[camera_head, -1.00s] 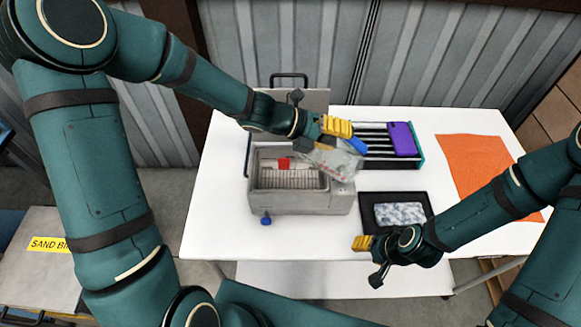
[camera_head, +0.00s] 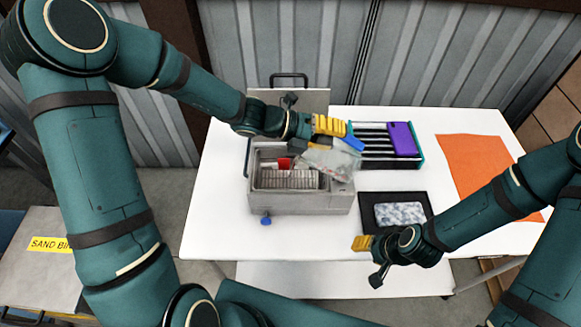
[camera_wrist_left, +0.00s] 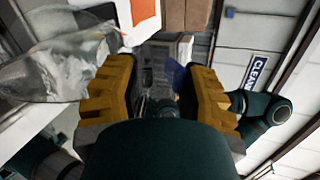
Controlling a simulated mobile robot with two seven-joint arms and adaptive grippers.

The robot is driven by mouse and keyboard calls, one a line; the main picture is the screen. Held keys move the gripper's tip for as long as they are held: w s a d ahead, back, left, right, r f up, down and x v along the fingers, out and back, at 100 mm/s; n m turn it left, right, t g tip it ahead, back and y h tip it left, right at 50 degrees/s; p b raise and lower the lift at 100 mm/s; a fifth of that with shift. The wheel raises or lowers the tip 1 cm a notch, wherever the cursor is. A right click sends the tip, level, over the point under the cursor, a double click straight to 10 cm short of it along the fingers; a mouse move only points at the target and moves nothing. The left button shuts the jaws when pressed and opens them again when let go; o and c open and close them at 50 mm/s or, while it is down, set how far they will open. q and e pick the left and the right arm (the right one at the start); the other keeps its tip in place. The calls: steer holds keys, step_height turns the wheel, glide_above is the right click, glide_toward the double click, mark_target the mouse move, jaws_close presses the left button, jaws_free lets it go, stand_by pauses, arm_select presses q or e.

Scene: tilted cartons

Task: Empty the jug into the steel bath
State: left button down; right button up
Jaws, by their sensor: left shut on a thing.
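The steel bath (camera_head: 300,204) stands on the white table with its lid (camera_head: 290,98) raised at the back. A wire rack (camera_head: 290,180) and a small red item (camera_head: 284,163) show inside. My left gripper (camera_head: 331,128), with yellow fingers, is shut on the jug's handle, whose blue part (camera_head: 354,144) shows beside the fingers. The clear jug (camera_head: 331,164) is tilted over the bath's right part; it also shows in the left wrist view (camera_wrist_left: 55,75). Its liquid level cannot be made out. My right gripper (camera_head: 362,243) is near the table's front edge, apart from everything; its opening is unclear.
A rack with a purple item (camera_head: 402,139) stands behind and right of the bath. A black tray (camera_head: 424,200) holding a pale, mottled pack (camera_head: 399,214) lies to the right. An orange cloth (camera_head: 470,160) lies farther right. A blue tap (camera_head: 265,219) sticks out at the bath's front.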

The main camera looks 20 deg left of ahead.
mark_target(320, 136)
arm_select(q)
steer(key=shift+a+f+h, duration=0.1)
steer(key=shift+a+h, duration=0.3)
steer(key=shift+w+a+f+b, duration=0.1)
steer(key=shift+a+b, duration=0.2)
steer(key=shift+d, duration=0.1)
steer(key=shift+d, duration=0.15)
stand_by(0.3)
steer(key=shift+a+f+n+h+b, duration=0.2)
steer(key=shift+a+h+b, duration=0.2)
steer(key=shift+a+b, duration=0.15)
steer(key=shift+a+f+n+h+b, duration=0.1)
steer(key=shift+a+n+h+b, duration=0.1)
steer(key=shift+a+h+b, duration=0.25)
stand_by(0.5)
stand_by(0.3)
steer(key=shift+a+f+t+h, duration=0.35)
steer(key=shift+a+h, duration=0.2)
steer(key=shift+h, duration=0.1)
